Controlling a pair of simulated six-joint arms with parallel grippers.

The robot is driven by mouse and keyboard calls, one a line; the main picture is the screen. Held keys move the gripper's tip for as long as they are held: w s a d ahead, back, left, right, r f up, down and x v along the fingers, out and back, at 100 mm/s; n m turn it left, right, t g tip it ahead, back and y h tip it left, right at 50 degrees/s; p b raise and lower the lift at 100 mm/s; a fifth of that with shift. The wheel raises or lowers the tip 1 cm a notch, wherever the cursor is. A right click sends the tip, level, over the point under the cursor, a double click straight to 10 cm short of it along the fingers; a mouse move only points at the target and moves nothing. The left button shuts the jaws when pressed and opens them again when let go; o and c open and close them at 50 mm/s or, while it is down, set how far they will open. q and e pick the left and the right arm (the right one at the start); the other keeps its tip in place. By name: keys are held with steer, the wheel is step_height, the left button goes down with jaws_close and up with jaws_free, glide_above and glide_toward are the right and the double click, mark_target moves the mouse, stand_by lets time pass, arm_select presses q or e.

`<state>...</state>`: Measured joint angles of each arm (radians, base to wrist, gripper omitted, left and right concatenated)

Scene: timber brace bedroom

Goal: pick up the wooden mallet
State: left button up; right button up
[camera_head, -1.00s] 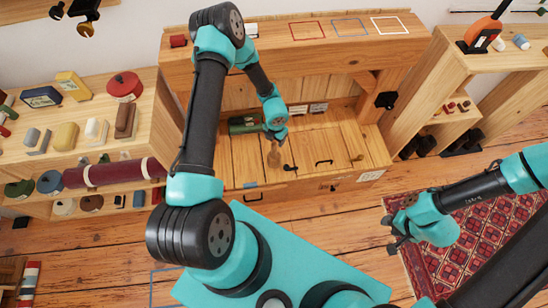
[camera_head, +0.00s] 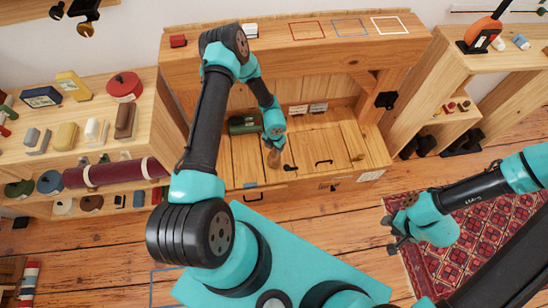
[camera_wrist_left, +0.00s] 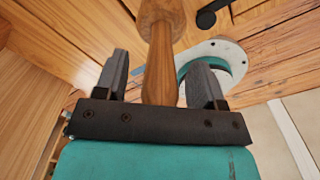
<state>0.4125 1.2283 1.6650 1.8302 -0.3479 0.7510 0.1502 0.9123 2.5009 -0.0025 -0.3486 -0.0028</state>
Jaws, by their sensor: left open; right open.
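The wooden mallet (camera_head: 274,158) is at the low wooden cabinet, just below my left gripper (camera_head: 273,140) in the head view. In the left wrist view its brown handle (camera_wrist_left: 160,70) runs between the two fingers of my left gripper (camera_wrist_left: 159,80). There are gaps on both sides, and the fingers are open and not closed on it. The mallet's far end is cut off at the top of the wrist view. My right gripper (camera_head: 391,235) is open and empty, over the floor by the patterned rug.
The mallet stands over a wooden cabinet (camera_head: 235,165) with black handles. A green object (camera_head: 243,125) lies left of my left gripper. A shelf with coloured blocks (camera_head: 72,86) is at the left. A patterned rug (camera_head: 465,220) lies at the right.

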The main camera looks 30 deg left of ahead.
arm_select(q)
steer(key=shift+f, duration=0.2)
steer(key=shift+c, duration=0.4)
steer(key=c, duration=0.9)
